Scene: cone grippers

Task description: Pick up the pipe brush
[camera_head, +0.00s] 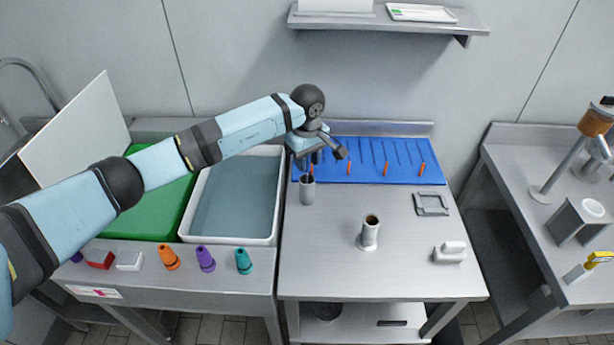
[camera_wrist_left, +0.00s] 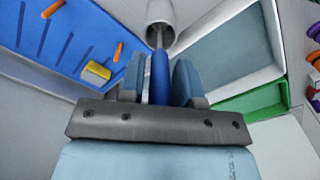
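My left gripper (camera_head: 314,158) is above the grey cup (camera_head: 307,190) at the table's back left. In the left wrist view, a dark blue handle (camera_wrist_left: 160,78) stands between the two fingers of my left gripper (camera_wrist_left: 161,66). A thin metal rod runs from this handle into the mouth of the cup (camera_wrist_left: 162,14). It looks like the pipe brush; its head is hidden in the cup. A pale gap shows beside the handle, so the fingers look open around it. My right gripper is in no view.
A blue mat (camera_head: 405,152) with several orange-ended sticks lies behind the cup. A metal stand (camera_head: 369,233) and a grey block (camera_head: 450,252) are on the table. The table's front is clear.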

